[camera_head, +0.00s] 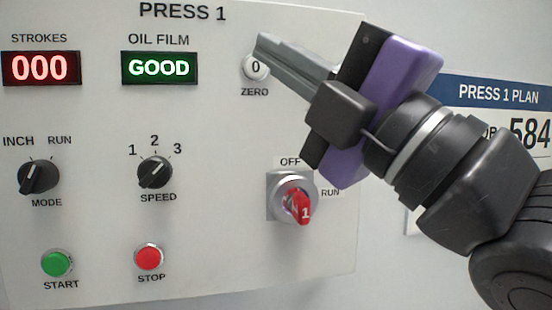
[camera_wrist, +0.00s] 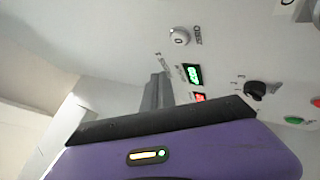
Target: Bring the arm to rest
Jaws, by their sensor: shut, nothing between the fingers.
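My gripper (camera_head: 262,48) is at the upper right of the PRESS 1 panel, its grey fingers together and empty. In the head view the fingertips overlap the top edge of the white ZERO button (camera_head: 256,67); I cannot tell whether they touch it. In the wrist view the fingers (camera_wrist: 157,82) show apart from the ZERO button (camera_wrist: 179,36). My arm reaches in from the lower right, with the purple and black gripper body tilted in front of the panel.
The panel carries a STROKES display (camera_head: 41,68) reading 000 and an OIL FILM display (camera_head: 159,68) reading GOOD. Below are MODE (camera_head: 38,177) and SPEED (camera_head: 155,173) knobs, a green START button (camera_head: 56,263), a red STOP button (camera_head: 149,257) and a red OFF/RUN switch (camera_head: 299,206). A PRESS 1 PLAN sign (camera_head: 498,95) is partly hidden.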

